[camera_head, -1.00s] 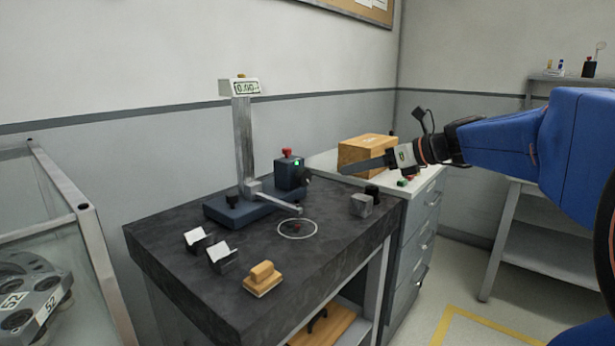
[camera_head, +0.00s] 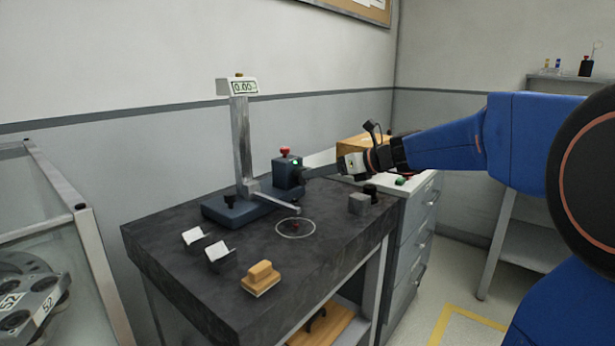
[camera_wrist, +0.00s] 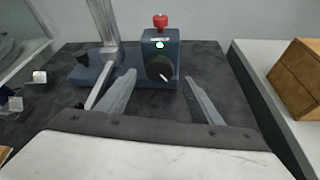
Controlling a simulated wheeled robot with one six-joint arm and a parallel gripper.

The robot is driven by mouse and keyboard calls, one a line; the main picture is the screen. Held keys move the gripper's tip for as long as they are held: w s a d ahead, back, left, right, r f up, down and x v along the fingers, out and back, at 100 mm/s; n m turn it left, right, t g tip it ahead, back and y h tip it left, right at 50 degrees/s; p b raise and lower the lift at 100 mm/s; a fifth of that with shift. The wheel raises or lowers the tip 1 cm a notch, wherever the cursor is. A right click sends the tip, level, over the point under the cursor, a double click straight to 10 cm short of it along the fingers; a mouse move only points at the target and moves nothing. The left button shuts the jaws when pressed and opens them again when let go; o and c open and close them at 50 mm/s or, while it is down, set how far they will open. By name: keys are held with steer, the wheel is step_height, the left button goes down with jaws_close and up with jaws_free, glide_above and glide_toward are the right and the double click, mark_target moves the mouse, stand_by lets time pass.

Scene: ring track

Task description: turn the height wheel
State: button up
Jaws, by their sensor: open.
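The height wheel (camera_wrist: 159,69) is a round black knob with a white mark on the front of a dark blue box (camera_wrist: 153,48). The box has a green light and a red knob on top, and it also shows in the head view (camera_head: 287,172). The height gauge has a grey column (camera_head: 241,145) and a display reading about 0.00. My gripper (camera_wrist: 161,85) is open, with one finger on each side of the wheel in the wrist view and apart from it. In the head view my gripper (camera_head: 312,165) reaches in from the right; the wheel is hard to make out there.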

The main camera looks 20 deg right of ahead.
mark_target(300, 176)
steer(key=shift+x, duration=2.75)
steer(key=c, duration=1.1)
steer(key=shift+n, duration=0.3)
steer(key=n+h, duration=0.1)
steer(key=n+t+h, duration=0.1)
steer(key=n, duration=0.1)
steer(key=shift+s+a, duration=0.2)
steer(key=shift+a, duration=0.05)
steer(key=shift+f+n+t+h, duration=0.1)
steer(key=shift+n+t+h, duration=0.5)
steer(key=shift+n+t, duration=0.5)
steer(key=shift+n, duration=0.5)
